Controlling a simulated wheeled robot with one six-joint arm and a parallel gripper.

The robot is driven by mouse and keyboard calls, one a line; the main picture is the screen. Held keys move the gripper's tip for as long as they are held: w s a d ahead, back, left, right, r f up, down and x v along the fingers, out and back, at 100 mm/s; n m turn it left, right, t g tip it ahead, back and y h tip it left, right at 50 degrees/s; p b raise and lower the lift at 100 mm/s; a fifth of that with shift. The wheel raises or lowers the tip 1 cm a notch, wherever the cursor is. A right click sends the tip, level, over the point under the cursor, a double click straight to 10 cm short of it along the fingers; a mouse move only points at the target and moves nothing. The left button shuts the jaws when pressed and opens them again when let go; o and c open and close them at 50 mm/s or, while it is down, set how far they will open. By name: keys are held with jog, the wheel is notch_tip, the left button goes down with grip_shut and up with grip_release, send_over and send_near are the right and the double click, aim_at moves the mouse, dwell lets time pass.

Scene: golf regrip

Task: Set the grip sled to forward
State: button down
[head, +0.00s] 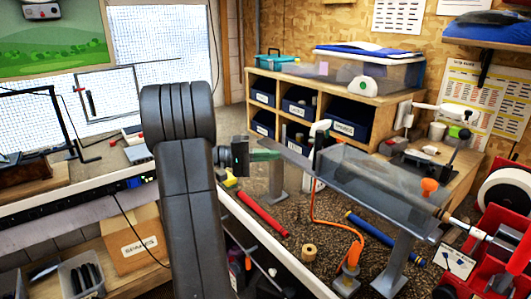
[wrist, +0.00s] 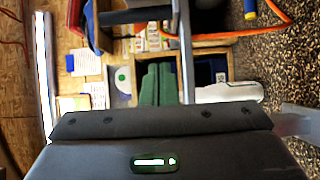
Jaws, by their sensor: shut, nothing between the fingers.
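My gripper (head: 278,154) reaches right from my dark arm, in mid-air near the left end of a clear, greyish trough on metal posts (head: 375,185). Its green fingers are together and empty. In the wrist view the closed green fingers (wrist: 158,84) point away over the shelving. No part is plainly marked as the grip sled. An orange knob-like piece (head: 430,187) stands at the trough's right end, beside a pale shaft (head: 468,228), well apart from my gripper. Whether it belongs to the sled, I cannot tell.
An orange hose (head: 314,212) hangs below the trough to an orange-topped fitting. A wooden cubby shelf (head: 350,86) with dark bins stands behind. A red machine (head: 500,240) is at the right. A workbench (head: 90,180) lies left. A red tube (head: 262,213) lies below my gripper.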

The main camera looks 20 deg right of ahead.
aim_at(315, 164)
jog(key=s+d+p, duration=0.2)
jog(key=s+d, duration=0.2)
jog(key=d, duration=0.3)
jog(key=shift+s+d, duration=0.2)
jog(key=shift+d, duration=0.1)
jog(key=s+b, duration=0.1)
jog(key=s+d+b, duration=0.1)
jog(key=s, duration=0.1)
dwell(0.4)
